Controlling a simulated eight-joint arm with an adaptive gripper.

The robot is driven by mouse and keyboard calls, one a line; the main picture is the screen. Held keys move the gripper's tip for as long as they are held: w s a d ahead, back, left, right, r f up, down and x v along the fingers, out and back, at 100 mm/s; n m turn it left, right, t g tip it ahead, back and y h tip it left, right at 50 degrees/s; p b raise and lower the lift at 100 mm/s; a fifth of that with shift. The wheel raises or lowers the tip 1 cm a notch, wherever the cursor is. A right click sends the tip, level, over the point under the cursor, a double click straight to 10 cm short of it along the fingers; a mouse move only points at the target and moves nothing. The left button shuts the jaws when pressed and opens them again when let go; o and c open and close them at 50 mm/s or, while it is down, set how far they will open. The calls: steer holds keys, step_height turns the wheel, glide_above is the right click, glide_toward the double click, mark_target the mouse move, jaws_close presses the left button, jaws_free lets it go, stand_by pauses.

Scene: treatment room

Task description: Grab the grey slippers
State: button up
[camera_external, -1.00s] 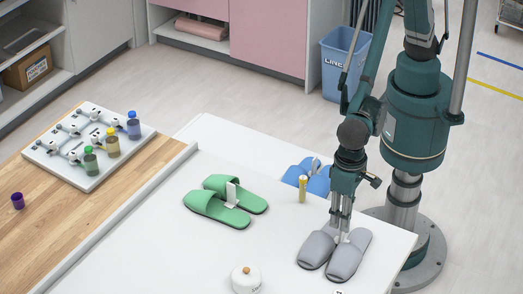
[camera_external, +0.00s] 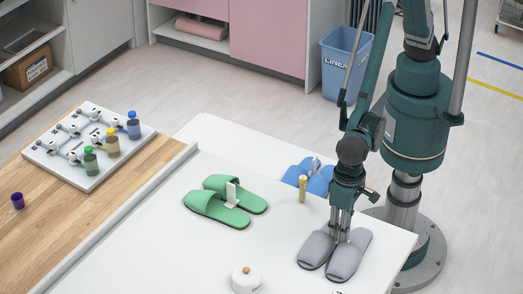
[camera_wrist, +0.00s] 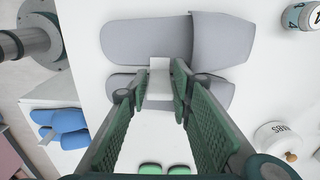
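The grey slippers (camera_external: 346,260) lie side by side on the white table at its front right. They also show in the wrist view (camera_wrist: 150,38), with a white upright clip (camera_wrist: 159,80) between them. My gripper (camera_external: 339,238) points down over the pair. In the wrist view my gripper (camera_wrist: 158,82) has its two green-padded fingers apart, one on each side of the clip. Small gaps seem to show between fingertips and clip, so it looks open. In the external view the fingers mostly hide the clip.
Green slippers (camera_external: 225,203) with a white clip lie to the left. A white lidded jar (camera_external: 246,280) stands at the front. A wrist-view can (camera_wrist: 302,15) stands near the slippers. The table between is clear.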

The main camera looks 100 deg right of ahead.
steer(key=shift+f, duration=0.15)
stand_by(0.4)
steer(key=c, duration=0.6)
steer(key=shift+r+p, duration=0.3)
steer(key=shift+r, duration=4.75)
